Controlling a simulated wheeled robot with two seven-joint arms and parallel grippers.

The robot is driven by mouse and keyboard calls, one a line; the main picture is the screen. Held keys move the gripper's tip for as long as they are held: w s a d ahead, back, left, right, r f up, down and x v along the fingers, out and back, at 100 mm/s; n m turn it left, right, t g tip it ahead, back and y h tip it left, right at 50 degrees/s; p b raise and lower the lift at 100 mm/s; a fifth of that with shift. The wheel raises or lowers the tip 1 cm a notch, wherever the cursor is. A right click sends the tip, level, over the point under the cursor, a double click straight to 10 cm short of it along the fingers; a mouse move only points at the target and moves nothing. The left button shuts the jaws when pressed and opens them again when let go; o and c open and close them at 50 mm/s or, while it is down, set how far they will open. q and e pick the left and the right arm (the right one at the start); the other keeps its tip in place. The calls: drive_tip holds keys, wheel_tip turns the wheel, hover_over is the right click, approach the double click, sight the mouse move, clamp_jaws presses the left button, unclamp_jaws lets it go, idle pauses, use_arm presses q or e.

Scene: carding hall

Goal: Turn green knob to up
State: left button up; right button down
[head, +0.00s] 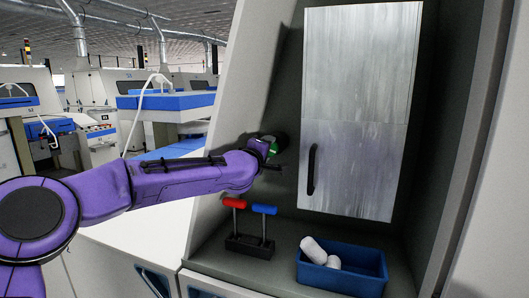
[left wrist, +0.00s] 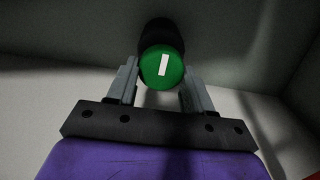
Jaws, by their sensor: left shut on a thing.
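The green knob (left wrist: 162,70) has a round green face with a white bar mark on it. In the left wrist view the bar stands almost upright, tilted slightly. The knob sits on a dark round body against the grey wall. In the head view the knob (head: 273,147) shows only in part, behind my left gripper (head: 272,153). My left gripper, also seen in the left wrist view (left wrist: 160,80), has one finger on each side of the knob and is shut on it. My right gripper is not in view.
A grey cabinet door (head: 358,120) with a black handle (head: 311,169) is right of the knob. Below are a red lever (head: 234,203), a blue lever (head: 264,209) and a blue bin (head: 340,277) holding white rolls (head: 313,250).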

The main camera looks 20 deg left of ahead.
use_arm(q)
drive_tip(key=n+b, duration=0.2)
drive_tip(key=n, duration=0.3)
drive_tip(key=n+b, duration=0.2)
drive_tip(key=n, duration=0.3)
drive_tip(key=n+b, duration=0.3)
drive_tip(key=n, duration=0.2)
drive_tip(key=shift+d+f, duration=0.1)
drive_tip(key=shift+f, duration=0.25)
drive_tip(key=n+b, duration=0.2)
drive_tip(key=n, duration=0.1)
drive_tip(key=shift+r+n, duration=0.1)
drive_tip(key=shift+n, duration=0.3)
drive_tip(key=shift+d+r+n+b, duration=0.1)
drive_tip(key=shift+r+n+b, duration=0.05)
drive_tip(key=shift+n+b, duration=0.8)
drive_tip(key=shift+n, duration=0.35)
drive_tip(key=o, duration=1)
